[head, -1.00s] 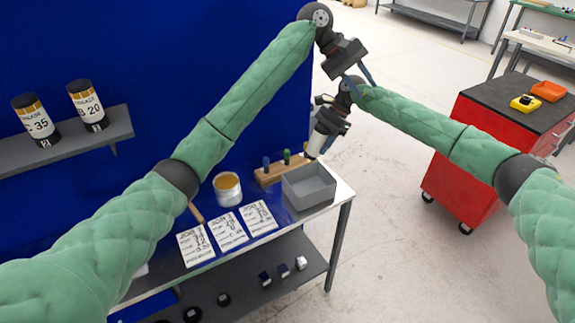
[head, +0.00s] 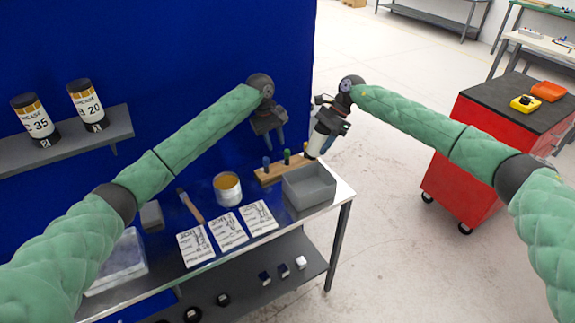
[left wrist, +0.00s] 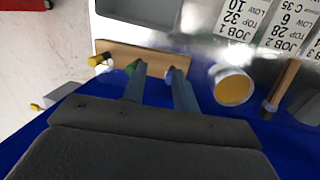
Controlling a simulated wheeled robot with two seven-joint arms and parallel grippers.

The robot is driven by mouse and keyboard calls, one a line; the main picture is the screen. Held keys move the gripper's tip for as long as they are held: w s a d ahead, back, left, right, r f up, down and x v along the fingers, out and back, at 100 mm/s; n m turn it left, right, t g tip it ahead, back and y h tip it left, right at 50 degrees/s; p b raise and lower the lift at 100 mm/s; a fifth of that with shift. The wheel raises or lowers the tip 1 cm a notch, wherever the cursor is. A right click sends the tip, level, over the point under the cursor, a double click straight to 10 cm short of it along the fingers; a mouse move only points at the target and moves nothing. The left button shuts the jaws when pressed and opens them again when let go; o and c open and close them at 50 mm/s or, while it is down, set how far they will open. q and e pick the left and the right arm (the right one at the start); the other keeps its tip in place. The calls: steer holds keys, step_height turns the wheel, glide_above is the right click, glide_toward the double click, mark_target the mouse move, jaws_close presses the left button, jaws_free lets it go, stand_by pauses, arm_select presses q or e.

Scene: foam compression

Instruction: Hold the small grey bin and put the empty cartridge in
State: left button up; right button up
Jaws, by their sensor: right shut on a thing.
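The small grey bin (head: 313,196) stands at the right end of the bench. Its edge also shows at the top of the left wrist view (left wrist: 140,20). My right gripper (head: 325,128) is shut on a white cartridge (head: 316,143) with dark ends. It holds the cartridge tilted, above the bin's back right corner. I cannot see whether the cartridge is empty. My left gripper (head: 272,143) points down above the wooden rack, behind and left of the bin, apart from it. In the left wrist view its two fingers (left wrist: 157,76) are spread with nothing held between them.
The wooden rack (head: 267,177) holds blue, green and yellow pegs behind the bin. A tin of amber material (head: 228,188), job cards (head: 228,229) and a wooden-handled tool (head: 191,206) lie left of the bin. A shelf with grease cans (head: 88,104) is at far left.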

arm_select(q)
step_height(320, 180, down, 3)
steer(key=s+y, duration=0.1)
steer(key=s, duration=0.2)
steer(key=g, duration=0.2)
glide_toward(291, 201)
steer(key=f, duration=0.7)
steer(key=shift+s+d+f, duration=0.15)
steer(key=shift+s+d, duration=0.1)
steer(key=shift+d, duration=0.15)
steer(key=shift+c, duration=0.4)
jaws_close()
